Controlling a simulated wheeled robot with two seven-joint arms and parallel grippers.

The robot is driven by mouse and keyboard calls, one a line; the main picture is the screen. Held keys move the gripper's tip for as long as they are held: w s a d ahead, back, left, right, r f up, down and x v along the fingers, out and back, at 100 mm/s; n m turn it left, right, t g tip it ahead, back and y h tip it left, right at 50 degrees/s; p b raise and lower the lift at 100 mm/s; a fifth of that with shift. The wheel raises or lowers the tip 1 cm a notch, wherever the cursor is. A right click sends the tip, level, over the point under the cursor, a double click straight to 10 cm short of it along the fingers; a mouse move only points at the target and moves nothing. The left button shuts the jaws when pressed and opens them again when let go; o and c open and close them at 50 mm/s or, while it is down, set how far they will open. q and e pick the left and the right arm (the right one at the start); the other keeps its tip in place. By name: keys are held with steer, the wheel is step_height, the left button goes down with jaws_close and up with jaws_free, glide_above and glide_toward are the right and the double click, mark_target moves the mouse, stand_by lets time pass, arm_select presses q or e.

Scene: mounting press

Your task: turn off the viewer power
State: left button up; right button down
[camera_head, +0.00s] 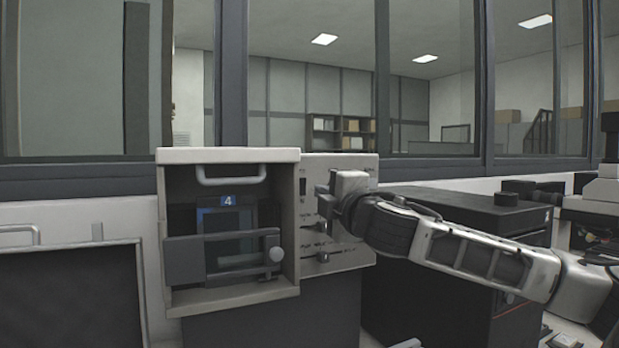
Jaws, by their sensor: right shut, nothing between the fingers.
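The viewer (228,155) is a grey-beige box with an open-fronted bay on its left and a control panel (312,240) on its right. The panel carries a dark slot-like switch (303,188) near its top left and small levers lower down, one of them a lever (322,257) near the bottom. My right gripper (326,204) is shut and empty, in front of the panel's middle. It and its wrist hide part of the panel's right side. Whether the fingertips touch a control cannot be told. My left gripper is not in view.
A black cabinet (440,290) stands under my right arm. A dark framed panel (70,300) is at the left. Windows (310,100) line the back.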

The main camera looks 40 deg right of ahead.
mark_target(303, 181)
steer(key=x, duration=0.6)
steer(key=shift+w, duration=0.4)
steer(key=shift+d, duration=0.1)
steer(key=shift+r, duration=0.2)
